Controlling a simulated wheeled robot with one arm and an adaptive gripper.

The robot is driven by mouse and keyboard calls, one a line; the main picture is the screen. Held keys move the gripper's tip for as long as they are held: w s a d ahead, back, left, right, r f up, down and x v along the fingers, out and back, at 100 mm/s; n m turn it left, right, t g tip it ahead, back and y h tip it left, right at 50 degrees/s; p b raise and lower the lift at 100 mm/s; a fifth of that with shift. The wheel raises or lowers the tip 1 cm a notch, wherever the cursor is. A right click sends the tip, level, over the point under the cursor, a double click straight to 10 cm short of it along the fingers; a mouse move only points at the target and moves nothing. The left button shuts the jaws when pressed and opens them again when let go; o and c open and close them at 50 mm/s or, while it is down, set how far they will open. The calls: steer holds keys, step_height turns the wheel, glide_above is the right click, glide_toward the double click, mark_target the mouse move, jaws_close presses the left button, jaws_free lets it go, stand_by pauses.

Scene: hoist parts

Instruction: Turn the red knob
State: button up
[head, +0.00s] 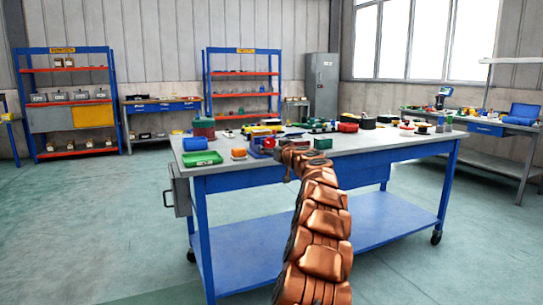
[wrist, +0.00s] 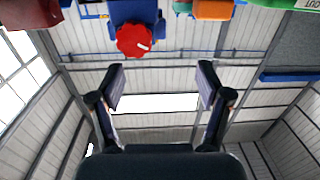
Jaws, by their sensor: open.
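The red knob (wrist: 133,40) is a scalloped disc with a white pointer mark, at the top of the wrist view, left of centre. It sits on the front of a blue device (wrist: 136,12). The mark points to the right. My gripper (wrist: 161,72) is open and empty. Its two fingers are apart from the knob, which shows beyond the fingertips and nearer the left finger. In the head view the blue device (head: 256,146) stands near the front edge of the workbench, beside the end of my arm. The knob cannot be made out clearly there.
The workbench (head: 350,147) bears many parts. A green tray (head: 202,158) and an orange block (head: 239,154) lie left of the device, a green box (head: 322,143) to its right. Shelves (head: 68,97) and a side bench (head: 490,127) stand farther off. The floor around is clear.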

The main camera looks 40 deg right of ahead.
mark_target(271, 144)
steer(key=shift+h, duration=0.5)
steer(key=shift+w+d+f+p, duration=0.15)
steer(key=shift+w+d+p, duration=0.7)
steer(key=shift+d, duration=0.35)
steer(key=shift+w+d+f+p, duration=0.1)
steer(key=shift+w+d+p, duration=0.7)
steer(key=shift+d, duration=0.35)
steer(key=shift+w+d+r+p, duration=0.1)
steer(key=shift+w+p, duration=0.4)
steer(key=shift+p, duration=0.05)
steer(key=shift+w+d+p, duration=0.25)
steer(key=shift+w+p, duration=0.45)
steer(key=shift+p, duration=0.35)
steer(key=shift+w, duration=0.15)
steer(key=shift+f, duration=0.2)
steer(key=shift+c, duration=0.4)
